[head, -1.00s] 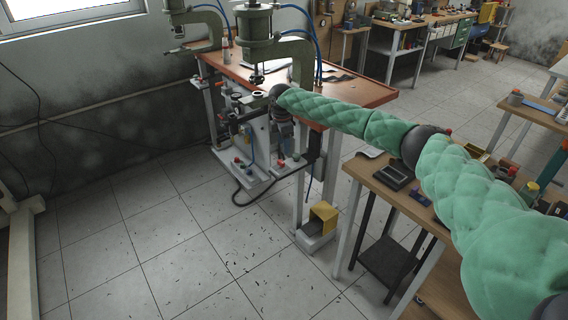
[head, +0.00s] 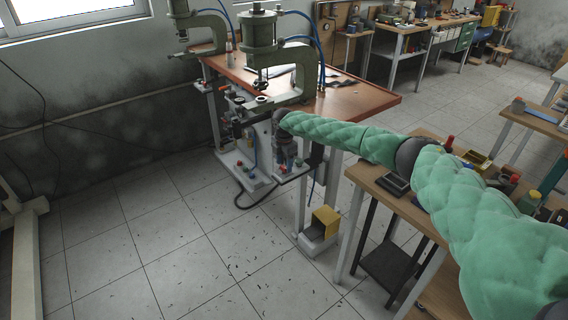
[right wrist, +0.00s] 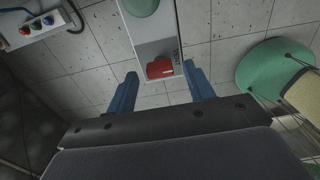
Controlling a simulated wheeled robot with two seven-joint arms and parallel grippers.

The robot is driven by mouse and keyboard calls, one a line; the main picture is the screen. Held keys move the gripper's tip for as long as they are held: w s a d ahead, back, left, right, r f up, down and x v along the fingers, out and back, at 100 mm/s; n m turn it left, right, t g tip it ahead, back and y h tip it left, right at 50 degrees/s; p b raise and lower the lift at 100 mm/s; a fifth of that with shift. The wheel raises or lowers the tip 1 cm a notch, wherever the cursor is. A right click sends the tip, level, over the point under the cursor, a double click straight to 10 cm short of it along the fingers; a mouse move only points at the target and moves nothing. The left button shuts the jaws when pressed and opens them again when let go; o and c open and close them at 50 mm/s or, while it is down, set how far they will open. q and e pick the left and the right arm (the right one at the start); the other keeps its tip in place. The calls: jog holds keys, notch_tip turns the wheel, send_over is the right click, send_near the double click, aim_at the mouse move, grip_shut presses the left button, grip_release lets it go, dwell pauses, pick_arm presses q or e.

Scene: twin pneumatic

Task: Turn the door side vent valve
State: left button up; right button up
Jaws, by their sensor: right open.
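In the right wrist view, a red knob-like part (right wrist: 160,69) sits on the end of a narrow pale box (right wrist: 152,38) with small lettering beside it. I take it for the vent valve; the lettering is too small to read surely. My right gripper (right wrist: 162,88) is open, its blue fingers on either side of the red part, with gaps to both and nothing held. In the head view my right gripper (head: 286,160) points down at the front of the press bench (head: 350,100); the red part cannot be made out there. My left gripper is in neither view.
A green round part (right wrist: 144,5) is on the same box. In the head view, a yellow pedal (head: 325,221) stands below the bench.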

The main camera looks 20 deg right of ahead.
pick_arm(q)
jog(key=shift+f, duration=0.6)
pick_arm(e)
jog(key=shift+f, duration=0.6)
jog(key=c, duration=1)
